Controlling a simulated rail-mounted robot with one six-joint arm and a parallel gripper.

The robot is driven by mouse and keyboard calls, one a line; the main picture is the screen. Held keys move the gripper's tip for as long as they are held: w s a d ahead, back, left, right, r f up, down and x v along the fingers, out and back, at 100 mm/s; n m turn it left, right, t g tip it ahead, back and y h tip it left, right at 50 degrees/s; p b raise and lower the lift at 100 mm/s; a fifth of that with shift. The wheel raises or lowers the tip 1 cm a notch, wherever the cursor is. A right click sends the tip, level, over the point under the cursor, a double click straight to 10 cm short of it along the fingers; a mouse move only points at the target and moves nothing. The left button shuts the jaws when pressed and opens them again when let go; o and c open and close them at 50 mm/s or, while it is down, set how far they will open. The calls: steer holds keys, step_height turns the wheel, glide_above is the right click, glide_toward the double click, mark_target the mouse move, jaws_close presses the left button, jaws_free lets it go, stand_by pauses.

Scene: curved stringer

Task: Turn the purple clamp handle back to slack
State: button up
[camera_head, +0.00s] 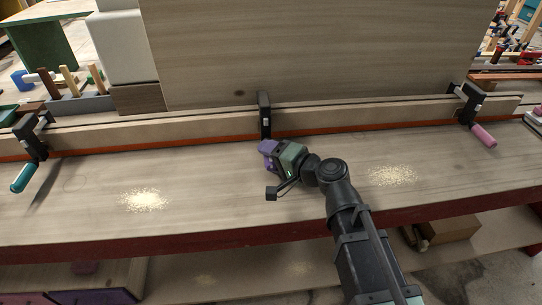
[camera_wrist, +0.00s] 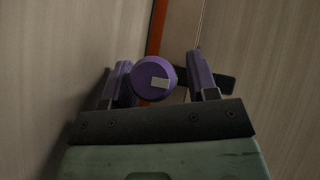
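The purple clamp handle (camera_wrist: 153,82) shows end-on in the wrist view as a round purple knob with a pale rectangular mark. My gripper (camera_wrist: 160,68) has its two purple fingers on either side of the knob. The knob is close to the left finger, and a gap shows before the right finger. Whether it touches the left finger I cannot tell. In the head view my gripper (camera_head: 267,149) is just below the black middle clamp (camera_head: 264,112) on the stringer (camera_head: 365,113). There the handle cannot be told apart from the purple fingers.
A clamp with a teal handle (camera_head: 22,177) is at the left, and one with a pink handle (camera_head: 483,135) at the right. Sawdust piles (camera_head: 143,200) lie on the otherwise clear bench top (camera_head: 210,190). A tall wooden panel (camera_head: 320,50) stands behind the stringer.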

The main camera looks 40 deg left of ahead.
steer(key=c, duration=0.8)
